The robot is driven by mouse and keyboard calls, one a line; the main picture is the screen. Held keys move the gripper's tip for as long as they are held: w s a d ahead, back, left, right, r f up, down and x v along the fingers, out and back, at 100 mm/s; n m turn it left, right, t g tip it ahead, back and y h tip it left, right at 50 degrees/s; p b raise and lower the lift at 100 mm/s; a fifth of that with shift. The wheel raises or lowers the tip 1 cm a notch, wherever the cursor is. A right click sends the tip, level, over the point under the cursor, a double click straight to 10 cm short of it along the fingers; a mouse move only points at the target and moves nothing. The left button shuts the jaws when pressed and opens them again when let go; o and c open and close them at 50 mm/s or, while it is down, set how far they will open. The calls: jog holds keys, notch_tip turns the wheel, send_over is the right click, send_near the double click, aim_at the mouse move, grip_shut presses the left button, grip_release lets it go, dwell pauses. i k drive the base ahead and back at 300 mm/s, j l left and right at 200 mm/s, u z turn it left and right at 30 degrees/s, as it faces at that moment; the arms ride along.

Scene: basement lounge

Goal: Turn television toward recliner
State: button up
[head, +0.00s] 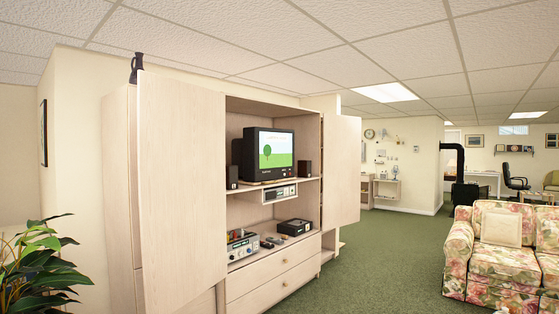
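The television (268,154) is a boxy black set with a lit screen showing a green tree. It stands on an upper shelf (250,187) inside a pale wood cabinet (231,105), between two small black speakers. Its screen faces out of the cabinet toward the right of the picture. My gripper is not in view.
The cabinet's doors (181,190) stand open and jut into the room. Audio devices (242,246) sit on the lower shelf. A floral sofa (487,256) is at right, a leafy plant (38,262) at lower left. Green carpet (390,250) between cabinet and sofa is clear.

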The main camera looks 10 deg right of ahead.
aim_at(263, 155)
jog(key=z, duration=0.15)
jog(key=i+z, duration=0.1)
jog(key=i, duration=3.85)
